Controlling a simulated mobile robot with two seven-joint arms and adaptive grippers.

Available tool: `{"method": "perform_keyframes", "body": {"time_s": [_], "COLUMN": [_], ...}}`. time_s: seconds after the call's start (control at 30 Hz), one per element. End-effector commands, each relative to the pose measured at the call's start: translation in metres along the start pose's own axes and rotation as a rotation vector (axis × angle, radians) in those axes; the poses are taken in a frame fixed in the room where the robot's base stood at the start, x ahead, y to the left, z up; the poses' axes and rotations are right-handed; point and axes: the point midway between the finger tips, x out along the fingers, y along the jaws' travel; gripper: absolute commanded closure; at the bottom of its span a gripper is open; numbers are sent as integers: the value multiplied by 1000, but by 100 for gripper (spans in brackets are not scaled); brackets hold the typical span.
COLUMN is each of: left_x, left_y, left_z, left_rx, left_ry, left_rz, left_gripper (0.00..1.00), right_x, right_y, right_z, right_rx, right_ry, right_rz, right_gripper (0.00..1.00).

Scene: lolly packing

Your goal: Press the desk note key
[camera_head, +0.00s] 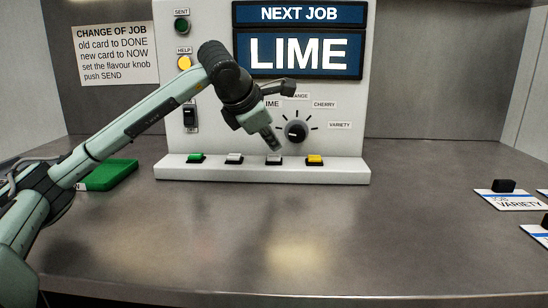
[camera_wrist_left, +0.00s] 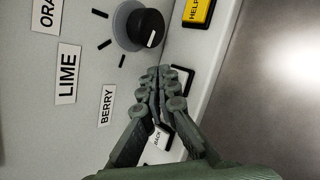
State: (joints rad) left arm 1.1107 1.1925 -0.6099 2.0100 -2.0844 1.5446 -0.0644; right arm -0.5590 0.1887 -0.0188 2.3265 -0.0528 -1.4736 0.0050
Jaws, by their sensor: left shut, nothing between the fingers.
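A row of keys lies on the ledge at the foot of the panel: a green key (camera_head: 196,158), a white key (camera_head: 234,158), a second pale key (camera_head: 274,160) and a yellow key (camera_head: 314,160). The labels are too small to read in the head view. My left gripper (camera_head: 275,145) is shut and empty, pointing down just above the second pale key. In the left wrist view its closed fingertips (camera_wrist_left: 164,78) partly cover that key (camera_wrist_left: 181,80), hiding its label. I cannot tell whether they touch it. My right gripper is out of view.
A black knob (camera_head: 296,130) stands on the panel close to the gripper; it also shows in the left wrist view (camera_wrist_left: 145,28). The yellow key reads HELP (camera_wrist_left: 196,11). A green tray (camera_head: 112,175) lies at left, job cards (camera_head: 510,201) at right. The table's middle is clear.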

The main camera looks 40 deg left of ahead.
Motion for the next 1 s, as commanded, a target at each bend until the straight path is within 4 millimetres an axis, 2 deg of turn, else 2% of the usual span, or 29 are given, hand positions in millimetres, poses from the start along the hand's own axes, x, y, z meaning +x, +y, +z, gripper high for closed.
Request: {"method": "perform_keyframes", "body": {"time_s": [0.13,1.0], "left_x": [5,9], "left_y": [-4,-6], "left_z": [-4,-6], "left_rx": [0,0], "left_ry": [0,0], "left_rz": [0,0], "left_gripper": [100,100], "right_x": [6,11], "right_y": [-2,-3], "right_z": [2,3], "right_rx": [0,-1], "right_ry": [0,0], "right_rz": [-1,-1], "right_gripper": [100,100]}}
